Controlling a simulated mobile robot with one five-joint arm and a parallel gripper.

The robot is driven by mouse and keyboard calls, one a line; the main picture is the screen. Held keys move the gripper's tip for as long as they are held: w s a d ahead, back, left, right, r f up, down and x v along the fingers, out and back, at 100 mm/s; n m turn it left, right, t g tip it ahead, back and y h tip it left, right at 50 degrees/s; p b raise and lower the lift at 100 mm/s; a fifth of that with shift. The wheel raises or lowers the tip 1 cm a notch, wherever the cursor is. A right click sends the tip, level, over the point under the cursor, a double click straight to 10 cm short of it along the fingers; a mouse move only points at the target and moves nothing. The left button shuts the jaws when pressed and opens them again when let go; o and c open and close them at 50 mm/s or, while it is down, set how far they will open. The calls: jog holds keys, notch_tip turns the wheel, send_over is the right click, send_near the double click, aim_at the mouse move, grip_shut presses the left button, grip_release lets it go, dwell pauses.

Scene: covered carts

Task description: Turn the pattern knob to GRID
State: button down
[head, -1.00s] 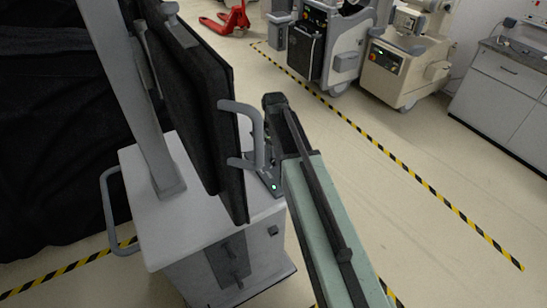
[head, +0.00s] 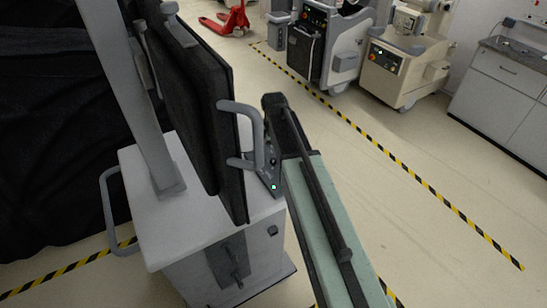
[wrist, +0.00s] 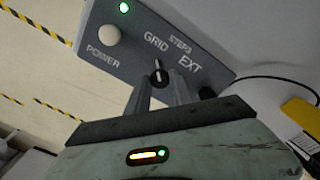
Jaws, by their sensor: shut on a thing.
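The pattern knob (wrist: 158,75) is a small dark knob with a white pointer line, on a grey control panel (wrist: 120,66). In the wrist view the pointer points up at the word GRID, with STEPS and EXT to the right. My gripper (wrist: 159,88) has one finger on each side of the knob and is shut on it. The fingers cover part of the knob's lower side. In the head view the panel (head: 266,176) shows edge-on beside my arm, and its knob and my fingertips cannot be made out.
In the head view a dark screen with a grey handle (head: 262,135) stands close left of my arm. Other carts (head: 400,70) stand at the back. Floor on the right is clear.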

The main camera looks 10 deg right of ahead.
aim_at(274, 160)
jog(key=c, duration=1.1)
grip_release()
jog(key=shift+c, duration=0.2)
jog(key=shift+r, duration=0.15)
notch_tip(274, 160, up, 8)
jog(key=p, duration=0.8)
jog(key=shift+f, duration=0.25)
